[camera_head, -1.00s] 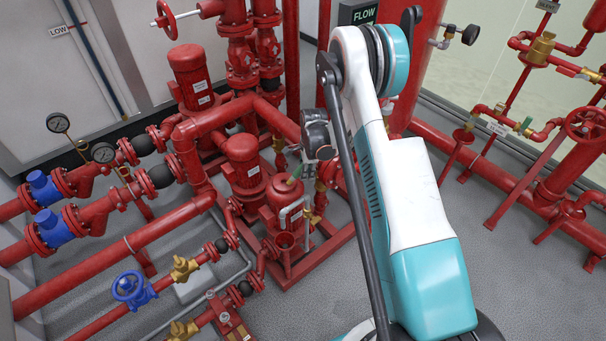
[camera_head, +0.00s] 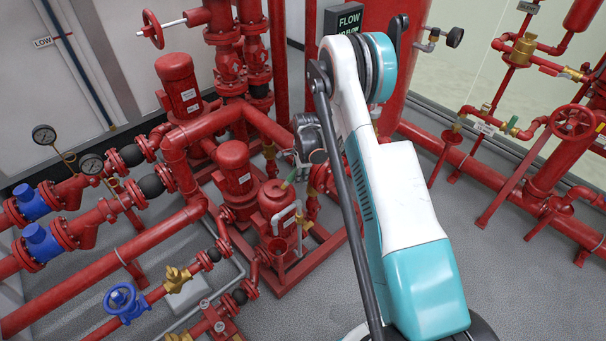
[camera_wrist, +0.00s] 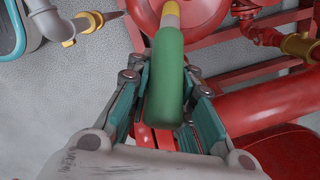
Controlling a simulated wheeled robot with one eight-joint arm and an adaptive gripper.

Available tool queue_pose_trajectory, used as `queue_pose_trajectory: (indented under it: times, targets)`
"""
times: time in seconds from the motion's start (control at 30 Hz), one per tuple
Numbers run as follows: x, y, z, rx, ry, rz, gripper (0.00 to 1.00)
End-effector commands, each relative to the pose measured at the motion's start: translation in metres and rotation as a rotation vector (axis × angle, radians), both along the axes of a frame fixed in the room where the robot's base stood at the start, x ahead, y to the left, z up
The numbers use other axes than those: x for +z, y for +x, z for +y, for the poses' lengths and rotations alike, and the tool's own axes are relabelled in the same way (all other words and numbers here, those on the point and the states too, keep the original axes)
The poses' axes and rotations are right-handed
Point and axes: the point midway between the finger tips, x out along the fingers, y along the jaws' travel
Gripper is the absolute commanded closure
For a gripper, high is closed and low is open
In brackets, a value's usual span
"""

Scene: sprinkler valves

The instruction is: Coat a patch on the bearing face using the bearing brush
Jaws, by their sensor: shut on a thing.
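The bearing brush, with a green handle (camera_wrist: 168,85) and a yellow band (camera_wrist: 170,14) toward its tip, points away from me in the wrist view. My gripper (camera_wrist: 163,98) is shut on the green handle. The bristles are not clear at the top edge. A rounded red housing (camera_wrist: 195,14) lies behind the brush tip; I cannot tell if they touch. I cannot make out the bearing face for certain. In the head view the green handle (camera_head: 290,179) shows small, just above a red cylindrical housing (camera_head: 277,201). My arm hides part of the area.
A grey pipe (camera_wrist: 50,18) with a brass fitting (camera_wrist: 88,21) is left of the gripper. A large red pipe (camera_wrist: 275,100) is close on its right. Red pumps (camera_head: 233,165) and blue valves (camera_head: 40,240) crowd the left side. Grey floor (camera_head: 300,315) is open in front.

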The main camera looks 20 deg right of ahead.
Motion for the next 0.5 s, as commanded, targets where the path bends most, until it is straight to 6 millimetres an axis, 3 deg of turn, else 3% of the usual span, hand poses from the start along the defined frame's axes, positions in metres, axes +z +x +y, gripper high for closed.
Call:
queue_pose_trajectory:
  times: [0.5]
  targets:
    - [-0.001, -0.009, 0.028, 0.003, 0.000, 0.001, 1.00]
